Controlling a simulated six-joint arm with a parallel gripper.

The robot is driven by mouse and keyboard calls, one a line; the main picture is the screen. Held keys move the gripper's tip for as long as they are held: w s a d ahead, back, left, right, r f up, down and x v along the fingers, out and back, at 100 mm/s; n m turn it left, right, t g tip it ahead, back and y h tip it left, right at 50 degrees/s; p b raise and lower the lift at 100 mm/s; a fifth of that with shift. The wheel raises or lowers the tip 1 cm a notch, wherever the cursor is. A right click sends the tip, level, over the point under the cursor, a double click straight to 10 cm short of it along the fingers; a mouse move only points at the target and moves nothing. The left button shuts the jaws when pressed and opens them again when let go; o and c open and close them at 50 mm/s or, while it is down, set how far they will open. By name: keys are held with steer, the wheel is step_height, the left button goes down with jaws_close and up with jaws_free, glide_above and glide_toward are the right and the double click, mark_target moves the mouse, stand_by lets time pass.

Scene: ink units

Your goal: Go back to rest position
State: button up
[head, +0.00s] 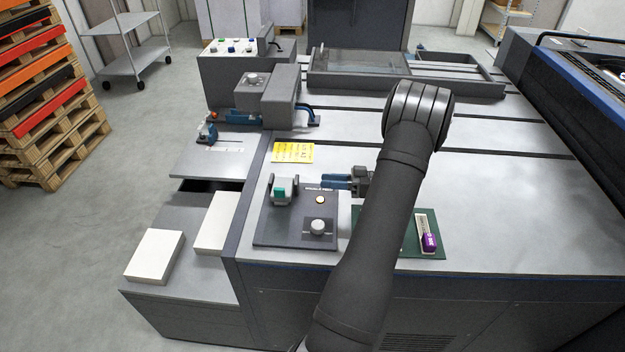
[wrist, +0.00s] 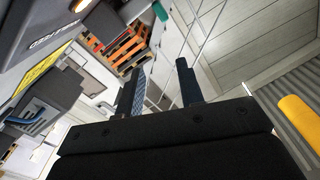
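My gripper (head: 326,182) is in the head view over the machine top, its blue fingers pointing left above the dark control panel (head: 267,235). In the wrist view the two fingers (wrist: 160,85) stand apart with an empty gap between them, so it is open and holds nothing. My dark arm rises from the bottom edge to a bent joint and hides part of the table. A purple ink unit (head: 430,243) lies in a pale narrow holder on a green mat (head: 433,216), right of my arm. The arm covers the mat's middle.
The panel carries a teal-topped switch (head: 280,191), a lit button (head: 320,200) and a grey knob (head: 318,227). A yellow label (head: 293,152) lies behind it. White blocks (head: 155,256) rest on the lower left ledge. A grey box device (head: 268,95) stands behind. The right tabletop is clear.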

steer(key=shift+d, duration=0.55)
steer(key=a, duration=1.7)
steer(key=shift+a, duration=0.25)
